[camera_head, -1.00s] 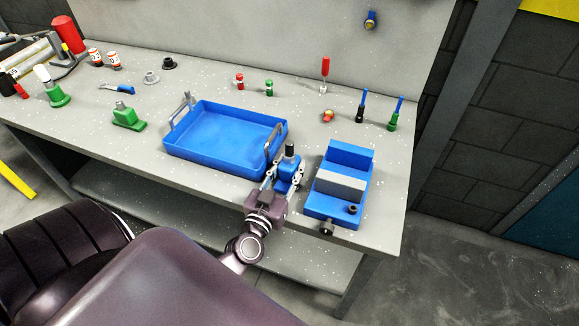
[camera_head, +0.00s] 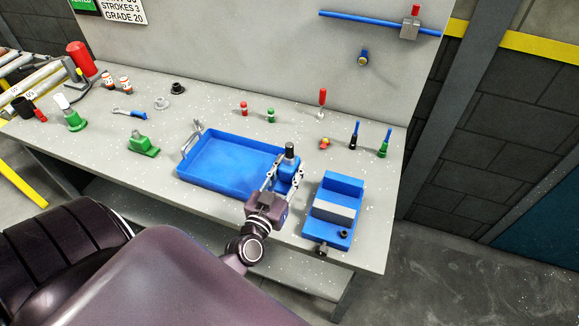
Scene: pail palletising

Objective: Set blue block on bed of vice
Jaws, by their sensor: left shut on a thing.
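The blue block (camera_head: 287,174), with a black knob on top, is held between the fingers of my left gripper (camera_head: 283,181). The gripper is shut on it, in front of the right end of the blue tray in the picture. The vice (camera_head: 331,227) is blue with a grey jaw bar and stands on the bench just right of the gripper. Its bed, beside the grey bar, looks empty. The block is apart from the vice. Whether the block touches the bench or hangs above it is hard to tell. My right gripper is not in view.
The blue tray (camera_head: 215,181) looks empty; its right handle is hidden by the gripper. Green, red and blue-handled tools stand along the back of the bench (camera_head: 210,110). A green block-like tool (camera_head: 143,146) stands left of the tray.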

